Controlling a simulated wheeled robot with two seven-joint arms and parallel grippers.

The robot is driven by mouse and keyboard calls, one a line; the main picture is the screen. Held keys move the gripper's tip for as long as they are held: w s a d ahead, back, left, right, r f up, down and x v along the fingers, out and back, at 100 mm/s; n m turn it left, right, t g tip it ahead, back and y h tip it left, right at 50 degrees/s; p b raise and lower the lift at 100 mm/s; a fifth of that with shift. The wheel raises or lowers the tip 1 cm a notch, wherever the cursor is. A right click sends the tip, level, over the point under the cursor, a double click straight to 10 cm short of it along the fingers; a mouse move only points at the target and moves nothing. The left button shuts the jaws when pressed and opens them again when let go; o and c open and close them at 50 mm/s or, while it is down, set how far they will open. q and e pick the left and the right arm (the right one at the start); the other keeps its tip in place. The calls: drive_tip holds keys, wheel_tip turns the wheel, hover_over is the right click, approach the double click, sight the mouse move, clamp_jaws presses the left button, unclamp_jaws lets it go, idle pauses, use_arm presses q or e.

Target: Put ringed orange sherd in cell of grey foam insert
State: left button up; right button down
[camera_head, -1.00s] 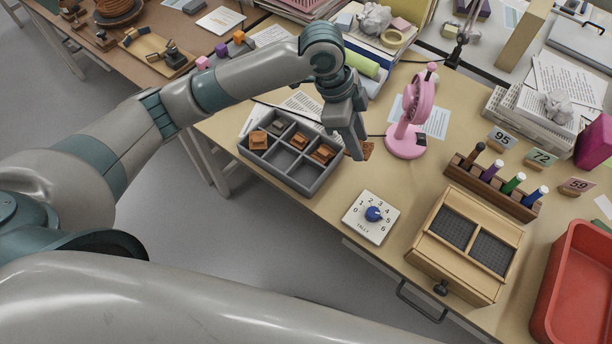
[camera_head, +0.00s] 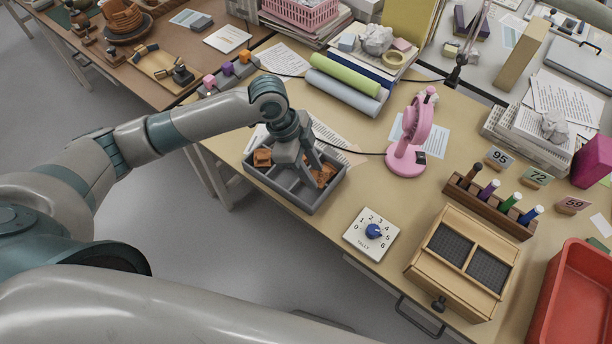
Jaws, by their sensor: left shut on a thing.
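The grey foam insert (camera_head: 309,205) is a divided tray at the table's left edge. A brown-orange sherd (camera_head: 262,157) sits in its back left cell. My left gripper (camera_head: 307,174) is over the right part of the insert, pointing down, shut on an orange sherd. Its fingers hide most of that sherd, and I cannot make out rings on it. More orange sherd (camera_head: 324,174) shows beside the fingers. I cannot clearly separate the held piece from those lying in the cells, or tell whether it touches the insert. My right gripper is out of view.
A pink fan (camera_head: 408,150) stands right of the insert, its cable running behind it. A white tally dial (camera_head: 371,234) and a wooden box (camera_head: 463,262) are in front. Rolled sheets (camera_head: 345,85) lie behind. Bare tabletop lies between insert and dial.

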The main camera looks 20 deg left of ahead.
use_arm(q)
drive_tip(key=shift+s+a+f, duration=0.15)
drive_tip(key=shift+a+f, duration=0.3)
drive_tip(key=shift+a, duration=0.25)
drive_tip(key=shift+f, duration=0.15)
wheel_tip(320, 180, down, 3)
drive_tip(key=shift+r+p, duration=0.1)
drive_tip(key=shift+p, duration=0.65)
drive_tip(key=shift+f, duration=0.45)
drive_tip(key=shift+f, duration=0.6)
